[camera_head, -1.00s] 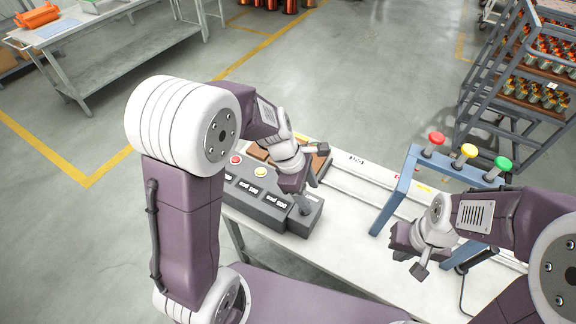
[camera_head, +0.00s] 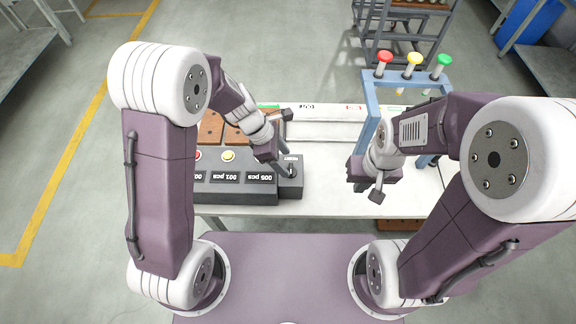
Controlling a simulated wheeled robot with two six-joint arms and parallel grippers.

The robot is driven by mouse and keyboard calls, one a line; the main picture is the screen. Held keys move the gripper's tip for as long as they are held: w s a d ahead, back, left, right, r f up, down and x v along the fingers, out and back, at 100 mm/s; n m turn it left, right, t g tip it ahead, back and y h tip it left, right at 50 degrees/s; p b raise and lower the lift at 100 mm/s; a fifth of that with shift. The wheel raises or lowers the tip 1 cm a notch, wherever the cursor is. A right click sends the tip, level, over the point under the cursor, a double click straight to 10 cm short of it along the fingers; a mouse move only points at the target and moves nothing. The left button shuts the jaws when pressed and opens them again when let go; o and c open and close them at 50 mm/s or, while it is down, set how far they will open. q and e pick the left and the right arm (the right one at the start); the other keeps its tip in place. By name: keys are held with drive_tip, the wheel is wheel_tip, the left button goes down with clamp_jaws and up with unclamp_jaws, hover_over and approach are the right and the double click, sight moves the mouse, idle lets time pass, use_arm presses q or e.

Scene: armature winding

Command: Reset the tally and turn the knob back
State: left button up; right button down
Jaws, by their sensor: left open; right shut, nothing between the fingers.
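A dark grey control box (camera_head: 235,188) stands on the white table, with several counter displays reading "005 pcs" or "001 pcs". A red button (camera_head: 198,155) and a yellow button (camera_head: 228,155) show on top. A smaller grey box (camera_head: 290,190) with a label that seems to read "RESET" adjoins its right end. A dark stub (camera_head: 291,172) shows on it; I cannot tell if this is the knob. My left gripper (camera_head: 277,143) is open just above and behind this end, partly hiding it. My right gripper (camera_head: 374,184) is shut and empty, to the right over the table.
A brown tray (camera_head: 210,127) lies behind the control box. The white table (camera_head: 325,180) is clear between the grippers. A rack (camera_head: 400,40) stands beyond.

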sight(290, 168)
use_arm(q)
drive_tip(key=x, duration=0.4)
drive_tip(key=shift+b, duration=0.3)
drive_tip(key=shift+d+f, duration=0.15)
drive_tip(key=shift+d, duration=0.05)
drive_tip(key=shift+a, duration=0.2)
drive_tip(key=shift+c, duration=1.2)
clamp_jaws()
